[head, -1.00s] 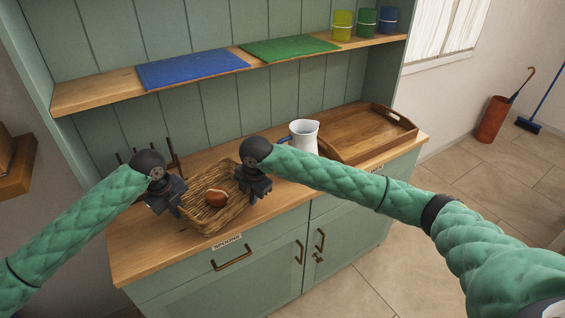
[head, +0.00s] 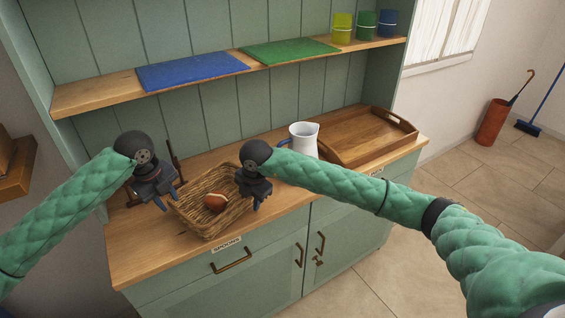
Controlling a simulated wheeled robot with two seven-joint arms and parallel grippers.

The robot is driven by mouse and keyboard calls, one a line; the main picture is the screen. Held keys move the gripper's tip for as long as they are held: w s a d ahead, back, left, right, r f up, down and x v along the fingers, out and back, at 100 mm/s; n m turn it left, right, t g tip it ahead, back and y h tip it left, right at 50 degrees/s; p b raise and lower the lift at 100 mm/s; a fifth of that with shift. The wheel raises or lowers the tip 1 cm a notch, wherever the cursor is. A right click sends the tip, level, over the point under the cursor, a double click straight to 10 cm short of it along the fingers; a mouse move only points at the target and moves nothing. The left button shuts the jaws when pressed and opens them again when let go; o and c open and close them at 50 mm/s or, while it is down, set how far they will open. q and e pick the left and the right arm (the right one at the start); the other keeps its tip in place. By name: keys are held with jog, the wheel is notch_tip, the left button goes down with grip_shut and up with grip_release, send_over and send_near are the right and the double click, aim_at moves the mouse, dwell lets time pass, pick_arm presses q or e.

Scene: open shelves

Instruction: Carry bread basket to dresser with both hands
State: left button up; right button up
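My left gripper (head: 170,200) is open at the basket's left end, slightly above and outside the rim. My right gripper (head: 251,204) is at the basket's right end, close to the rim. Its fingers look spread, and the gripper hides part of that end. I cannot tell whether it still touches the basket.
A white jug (head: 304,139) and a wooden tray (head: 368,140) stand to the right on the dresser. A dark rack (head: 175,160) stands behind the basket. The shelf above holds a blue mat (head: 192,70), a green mat (head: 290,50) and coloured cups (head: 342,27).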

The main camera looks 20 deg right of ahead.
pick_arm(q)
jog(key=r, duration=0.5)
jog(key=shift+s+a, duration=0.2)
jog(key=shift+a, duration=0.15)
pick_arm(e)
notch_tip(320, 180, up, 12)
jog(key=s+d, duration=0.1)
jog(key=shift+s, duration=0.3)
jog(key=shift+d+f, duration=0.1)
jog(key=shift+f, duration=0.05)
